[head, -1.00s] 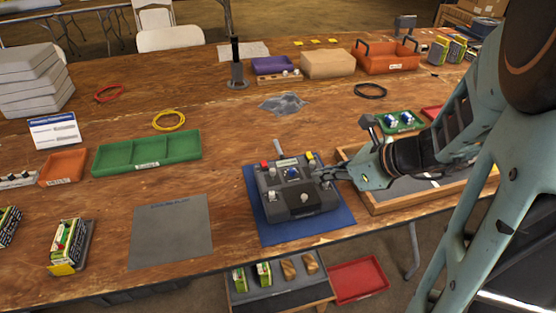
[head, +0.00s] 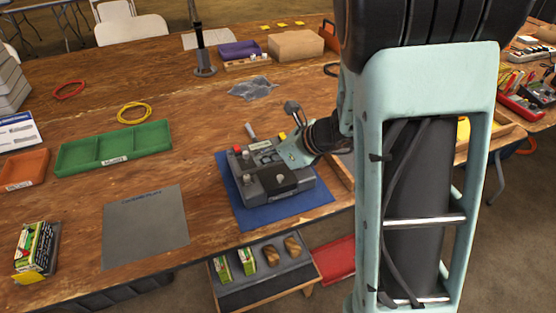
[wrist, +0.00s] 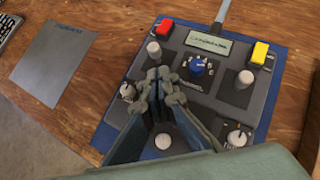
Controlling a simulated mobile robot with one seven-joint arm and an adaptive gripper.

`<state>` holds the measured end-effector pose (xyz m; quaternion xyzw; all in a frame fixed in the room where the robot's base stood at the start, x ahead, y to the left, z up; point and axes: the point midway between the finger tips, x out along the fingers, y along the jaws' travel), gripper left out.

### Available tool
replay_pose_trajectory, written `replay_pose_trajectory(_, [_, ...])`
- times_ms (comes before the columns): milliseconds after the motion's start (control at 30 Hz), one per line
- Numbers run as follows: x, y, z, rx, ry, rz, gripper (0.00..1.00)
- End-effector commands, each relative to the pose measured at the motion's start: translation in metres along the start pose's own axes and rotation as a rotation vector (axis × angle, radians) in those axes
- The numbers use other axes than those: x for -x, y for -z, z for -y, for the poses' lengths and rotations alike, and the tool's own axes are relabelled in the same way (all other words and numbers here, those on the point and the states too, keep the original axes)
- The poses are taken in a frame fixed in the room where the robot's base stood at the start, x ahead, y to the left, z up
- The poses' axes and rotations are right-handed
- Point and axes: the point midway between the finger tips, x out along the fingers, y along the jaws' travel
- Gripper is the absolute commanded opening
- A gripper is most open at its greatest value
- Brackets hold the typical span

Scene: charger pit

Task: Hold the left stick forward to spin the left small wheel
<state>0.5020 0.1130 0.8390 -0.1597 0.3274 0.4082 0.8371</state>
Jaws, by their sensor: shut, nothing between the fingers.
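The grey controller (head: 262,188) lies on a blue mat (head: 243,216) near the table's front edge. In the wrist view, the left stick (wrist: 154,50) is a pale round knob on a dark square below the red button (wrist: 165,27). The right stick (wrist: 244,78) stands on a similar dark square. My gripper (wrist: 158,74) is shut and empty over the controller, its tips close to the near side of the left stick; I cannot tell whether they touch it.
A grey mat (head: 145,225) and a green tray (head: 115,147) lie to the left. A shelf (head: 245,288) stands below the table edge.

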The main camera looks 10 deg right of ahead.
Motion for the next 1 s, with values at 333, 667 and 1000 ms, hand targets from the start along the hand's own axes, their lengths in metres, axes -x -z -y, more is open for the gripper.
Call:
replay_pose_trajectory(333, [-0.014,-0.013,0.000,-0.002,0.000,-0.002,0.00])
replay_pose_trajectory(667, [-0.013,-0.015,0.000,-0.004,-0.003,-0.008,0.00])
replay_pose_trajectory(1000, [-0.011,-0.025,0.005,-0.046,-0.043,-0.090,0.00])
